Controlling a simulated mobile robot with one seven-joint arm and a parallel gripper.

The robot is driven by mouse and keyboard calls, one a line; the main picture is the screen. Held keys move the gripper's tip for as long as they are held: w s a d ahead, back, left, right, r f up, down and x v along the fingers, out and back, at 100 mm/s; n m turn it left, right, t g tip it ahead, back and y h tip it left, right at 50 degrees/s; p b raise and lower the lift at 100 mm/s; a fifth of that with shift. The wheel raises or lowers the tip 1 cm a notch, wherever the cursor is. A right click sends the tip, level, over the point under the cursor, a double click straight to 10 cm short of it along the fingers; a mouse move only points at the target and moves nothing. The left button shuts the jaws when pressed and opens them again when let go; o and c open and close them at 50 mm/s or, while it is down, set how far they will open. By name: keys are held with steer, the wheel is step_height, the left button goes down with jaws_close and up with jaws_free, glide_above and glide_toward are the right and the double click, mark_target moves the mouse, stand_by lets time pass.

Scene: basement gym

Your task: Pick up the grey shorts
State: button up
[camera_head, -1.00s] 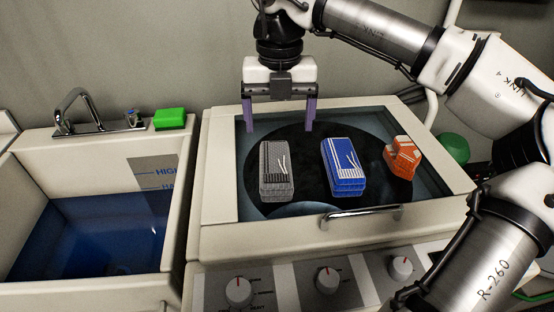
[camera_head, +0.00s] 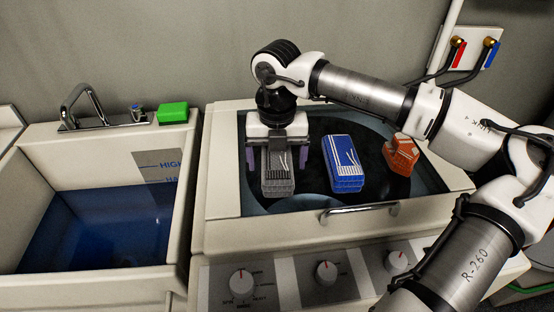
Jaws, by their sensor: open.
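The grey shorts (camera_head: 278,176) are a folded grey bundle with white drawstrings. They lie on the dark round surface of the washer top, on the left side. My gripper (camera_head: 277,162) points down over them from behind. Its two purple fingers are spread, one on the left and one on the right of the shorts. The gripper body hides the shorts' far end. I cannot tell whether the fingers touch the cloth.
A folded blue garment (camera_head: 343,164) lies just right of the grey shorts. An orange item (camera_head: 402,155) lies further right. A metal handle (camera_head: 359,213) and knobs are at the front. A water-filled basin (camera_head: 95,225) and a green block (camera_head: 173,112) are on the left.

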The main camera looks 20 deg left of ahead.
steer(key=shift+c, duration=0.3)
steer(key=c, duration=1.1)
steer(key=shift+r, duration=0.15)
